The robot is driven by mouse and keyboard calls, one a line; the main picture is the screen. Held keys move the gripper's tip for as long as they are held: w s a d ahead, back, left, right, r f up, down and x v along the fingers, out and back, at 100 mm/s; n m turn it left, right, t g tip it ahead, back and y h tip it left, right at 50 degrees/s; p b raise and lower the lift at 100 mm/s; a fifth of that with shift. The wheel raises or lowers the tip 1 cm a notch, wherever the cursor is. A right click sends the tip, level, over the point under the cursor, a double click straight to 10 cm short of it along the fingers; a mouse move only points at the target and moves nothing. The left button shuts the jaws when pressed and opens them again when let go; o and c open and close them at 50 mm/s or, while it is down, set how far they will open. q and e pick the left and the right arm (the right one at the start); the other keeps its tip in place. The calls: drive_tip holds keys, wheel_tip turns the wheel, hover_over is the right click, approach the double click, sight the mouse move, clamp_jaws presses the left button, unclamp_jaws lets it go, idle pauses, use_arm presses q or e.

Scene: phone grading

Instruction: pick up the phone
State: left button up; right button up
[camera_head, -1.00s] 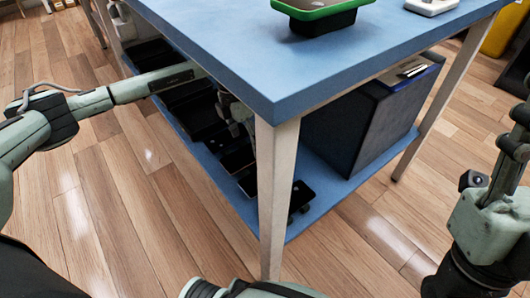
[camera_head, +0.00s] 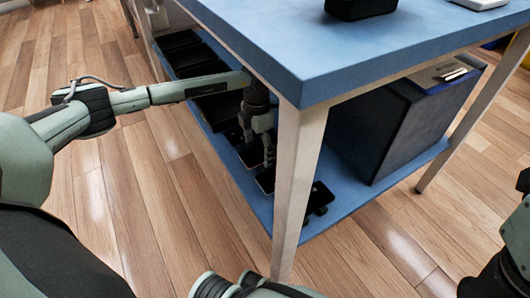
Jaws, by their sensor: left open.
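Several dark phones lie flat on the lower blue shelf of the table, near its front leg. One phone (camera_head: 252,157) lies by my left gripper, another (camera_head: 266,182) lies just in front of it, and a third (camera_head: 319,196) rests on a dark stand to the right of the leg. My left gripper (camera_head: 257,150) reaches in under the tabletop and points down over the phones. Its fingers are apart, with no phone visibly held. I cannot tell whether its fingertips touch a phone. My right gripper is not in view; only part of that arm shows at the right edge.
The blue tabletop (camera_head: 340,60) overhangs the shelf, and the pale table leg (camera_head: 296,180) stands right of my left gripper. Black bins (camera_head: 205,85) line the shelf behind. A large dark box (camera_head: 395,125) fills the shelf's right side. The wooden floor in front is clear.

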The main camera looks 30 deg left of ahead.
use_arm(q)
drive_tip(key=c, duration=1.4)
